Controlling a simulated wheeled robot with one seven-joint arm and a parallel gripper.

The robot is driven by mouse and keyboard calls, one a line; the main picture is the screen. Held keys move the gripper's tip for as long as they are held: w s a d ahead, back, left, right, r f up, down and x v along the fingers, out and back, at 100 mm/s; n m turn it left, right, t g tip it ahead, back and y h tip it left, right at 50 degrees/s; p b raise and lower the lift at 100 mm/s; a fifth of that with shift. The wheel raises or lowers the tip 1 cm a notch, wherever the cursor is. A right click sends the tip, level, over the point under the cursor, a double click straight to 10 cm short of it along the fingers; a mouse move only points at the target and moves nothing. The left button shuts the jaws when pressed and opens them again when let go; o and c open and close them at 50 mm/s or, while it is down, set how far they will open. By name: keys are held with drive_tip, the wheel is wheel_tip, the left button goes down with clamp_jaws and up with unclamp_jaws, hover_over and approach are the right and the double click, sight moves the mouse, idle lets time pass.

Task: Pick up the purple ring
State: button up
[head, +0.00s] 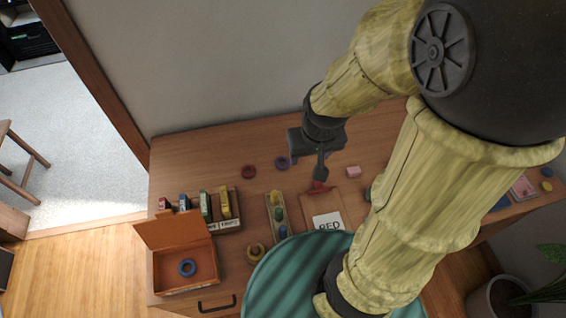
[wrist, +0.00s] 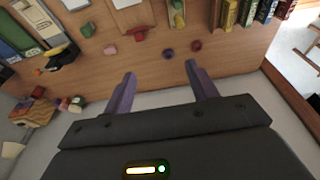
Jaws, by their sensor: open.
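The purple ring (head: 281,162) lies flat on the wooden desk near the wall, to the right of a dark red ring (head: 249,172). In the wrist view the purple ring (wrist: 168,52) shows beyond the fingertips, between their lines, and the red ring (wrist: 196,45) is to its right. My gripper (head: 320,175) is above the desk, to the right of the purple ring in the head view. In the wrist view its two fingers (wrist: 160,75) are spread with nothing between them. It does not appear to touch the ring.
An open orange box (head: 160,275) with a blue ring (head: 187,267) stands at the desk's front left. Book-like blocks (head: 225,204), a tray of coloured pegs (head: 269,215), a clipboard (head: 345,200) and a pink block (head: 353,171) are nearby. The wall (head: 220,70) bounds the back.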

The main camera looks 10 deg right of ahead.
drive_tip(key=o, duration=0.3)
drive_tip(key=shift+m+g, duration=0.7)
drive_tip(key=shift+m, duration=0.1)
drive_tip(key=w+f+b, duration=0.2)
drive_tip(key=w+f, duration=0.1)
drive_tip(key=w, duration=0.2)
drive_tip(key=w+f+b, duration=0.3)
drive_tip(key=w+f, duration=0.1)
drive_tip(key=w, duration=0.1)
drive_tip(key=w+f+b, duration=0.3)
drive_tip(key=w+f, duration=0.1)
drive_tip(key=w, duration=0.1)
drive_tip(key=shift+w+a+f, duration=0.15)
drive_tip(key=shift+w+a, duration=0.1)
drive_tip(key=shift+w, duration=0.15)
drive_tip(key=shift+m+g, duration=0.6)
drive_tip(key=shift+m, duration=0.1)
drive_tip(key=w+f+b, duration=0.2)
drive_tip(key=w+f, duration=0.3)
drive_tip(key=w+f+b, duration=0.3)
drive_tip(key=w+f, duration=0.2)
drive_tip(key=f, duration=0.1)
drive_tip(key=shift+w+a+b, duration=0.1)
drive_tip(key=shift+w+b, duration=0.15)
drive_tip(key=shift+b, duration=0.05)
drive_tip(key=shift+f, duration=0.15)
wheel_tip(320, 180, down, 12)
drive_tip(key=shift+r+p, duration=0.1)
drive_tip(key=shift+p, duration=0.9)
